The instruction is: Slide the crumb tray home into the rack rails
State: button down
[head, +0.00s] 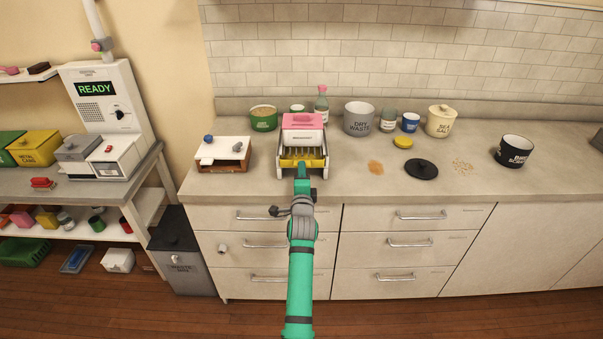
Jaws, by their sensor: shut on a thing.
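The crumb tray (291,162) is yellow and sits low at the front of a white rack (281,168) on the counter. White side rails stand on both sides of the tray. How deep the tray sits in the rails is too small to tell. My gripper (302,166) is at the tray's front edge and is shut on it. My green arm reaches in from below and hides the middle of the tray's front. A white box and a pink block (302,121) are above and behind the tray in the rack.
A wooden box with a white top (222,149) stands left of the rack. Behind are a green tub (263,117), a bottle (321,104) and a dry waste pot (358,118).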

jog(key=shift+w, duration=0.55)
jog(key=c, duration=1.8)
grip_release()
jog(key=shift+o, duration=0.3)
jog(key=shift+s+d, duration=0.2)
jog(key=shift+s, duration=0.5)
jog(key=shift+s+a, duration=0.15)
jog(key=shift+s, duration=0.45)
jog(key=shift+s+a, duration=0.15)
jog(key=shift+s, duration=0.4)
jog(key=shift+s+d, duration=0.15)
jog(key=shift+s, duration=1.15)
